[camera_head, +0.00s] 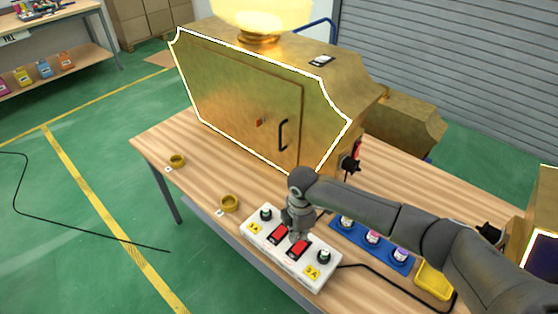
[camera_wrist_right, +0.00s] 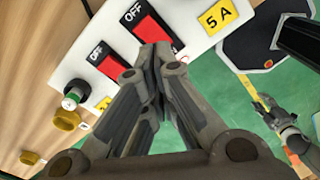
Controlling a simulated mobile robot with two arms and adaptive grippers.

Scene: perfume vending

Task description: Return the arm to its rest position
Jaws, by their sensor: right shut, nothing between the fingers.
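My right gripper (camera_head: 293,232) is over the white switch box (camera_head: 268,248) on the wooden table, its arm reaching in from the right. In the right wrist view the fingers (camera_wrist_right: 157,52) are shut with nothing between them. Their tips overlap the lower end of one red switch (camera_wrist_right: 150,28); I cannot tell whether they touch it. A second red switch (camera_wrist_right: 114,67) is beside it. Both carry OFF labels. In the wrist view, what looks like my left gripper (camera_wrist_right: 284,122) shows small at the right, its finger state unclear. My left arm is not in the head view.
A large brass cabinet (camera_head: 240,95) stands behind the switch box. Two brass rings (camera_head: 229,203) lie near the table's front edge. A blue tray (camera_head: 353,235) with small bottles and a yellow tray (camera_head: 433,281) lie by my right arm. Green floor is open at left.

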